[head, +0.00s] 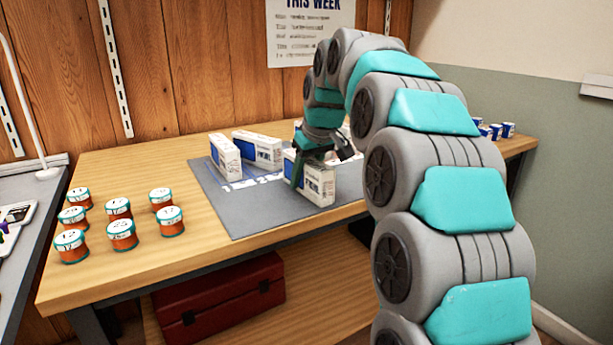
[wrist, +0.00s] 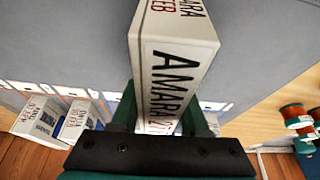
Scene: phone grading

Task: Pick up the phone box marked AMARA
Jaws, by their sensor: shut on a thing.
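The white phone box marked AMARA (wrist: 180,65) fills the middle of the wrist view, its name in black letters on the narrow face. My gripper (wrist: 161,112) is shut on it, with one green finger on each side. In the head view the held box (head: 318,185) stands upright over the front part of the grey mat (head: 262,215), with my gripper (head: 302,168) at its upper part. I cannot tell whether its bottom edge touches the mat.
Two other white boxes stand on the mat, one at its left (head: 225,157) and one behind (head: 258,149). Several orange jars with labelled lids stand on the wooden table (head: 130,163) at the left. Small blue-and-white items (head: 496,130) sit at the far right.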

